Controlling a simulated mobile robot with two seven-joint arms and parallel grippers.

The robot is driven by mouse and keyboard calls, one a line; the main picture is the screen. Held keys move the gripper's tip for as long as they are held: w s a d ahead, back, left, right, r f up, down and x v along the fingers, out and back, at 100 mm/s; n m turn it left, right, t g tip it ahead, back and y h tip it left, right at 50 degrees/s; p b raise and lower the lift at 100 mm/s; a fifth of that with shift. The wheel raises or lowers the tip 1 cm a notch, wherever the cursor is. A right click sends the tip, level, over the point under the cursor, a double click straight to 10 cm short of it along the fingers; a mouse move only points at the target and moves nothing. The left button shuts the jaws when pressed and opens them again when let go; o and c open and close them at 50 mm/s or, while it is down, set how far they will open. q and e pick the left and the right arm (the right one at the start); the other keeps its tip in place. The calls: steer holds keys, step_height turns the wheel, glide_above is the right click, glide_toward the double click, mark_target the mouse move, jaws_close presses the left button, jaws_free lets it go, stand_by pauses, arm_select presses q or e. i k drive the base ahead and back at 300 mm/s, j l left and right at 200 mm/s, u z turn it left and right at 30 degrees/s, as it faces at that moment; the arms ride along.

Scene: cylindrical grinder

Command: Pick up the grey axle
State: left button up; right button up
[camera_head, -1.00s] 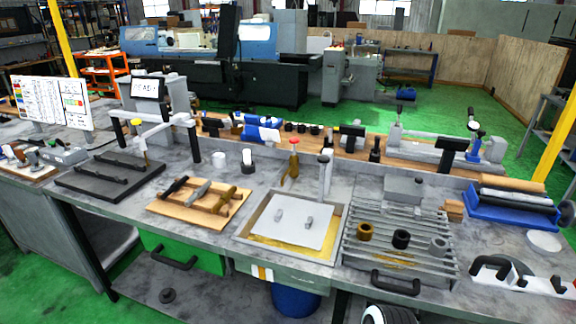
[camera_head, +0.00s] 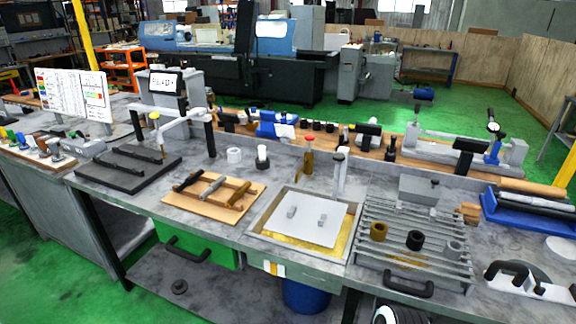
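The grey axle (camera_head: 212,187) lies across a light wooden rack (camera_head: 181,208) on the workbench, left of the picture's middle. A black axle (camera_head: 188,181) lies to its left and a brown axle (camera_head: 237,193) to its right, on the same rack. The grey axle is in full view, with nothing on top of it. Neither of my grippers shows in the head view.
A black tray (camera_head: 100,180) with two dark bars is left of the rack. A metal-framed basin with a white plate (camera_head: 303,214) is right of it.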

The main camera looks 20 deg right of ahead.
mark_target(214, 186)
steer(key=z, duration=1)
steer(key=i+j+z, duration=0.2)
steer(key=z, duration=0.2)
steer(key=i+j+z, duration=0.1)
steer(key=j+z, duration=0.25)
